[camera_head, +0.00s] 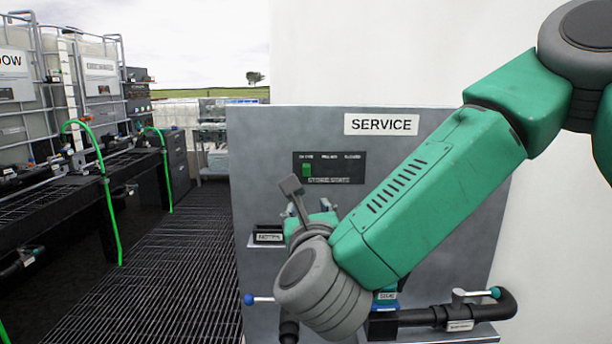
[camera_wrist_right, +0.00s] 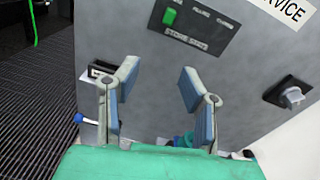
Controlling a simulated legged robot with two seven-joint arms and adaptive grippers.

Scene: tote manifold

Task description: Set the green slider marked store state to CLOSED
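The green slider (camera_head: 307,170) sits at the left end of a black panel (camera_head: 336,168) on the grey service board (camera_head: 250,140). The panel has three small labels above and a label below; the rightmost appears to read CLOSED. In the right wrist view the slider (camera_wrist_right: 169,16) is near the top, above the fingers. My right gripper (camera_wrist_right: 158,88) is open, its two blue-grey fingers apart with nothing between them. In the head view it is below the panel, mostly hidden behind my wrist. My left gripper is not in view.
Below the panel are a small labelled black box (camera_head: 268,236), a blue-knobbed lever (camera_head: 250,299) and a black pipe with a valve handle (camera_head: 475,293). A black fixture with a light knob (camera_wrist_right: 290,95) is at right. Grated floor (camera_head: 170,270) lies left.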

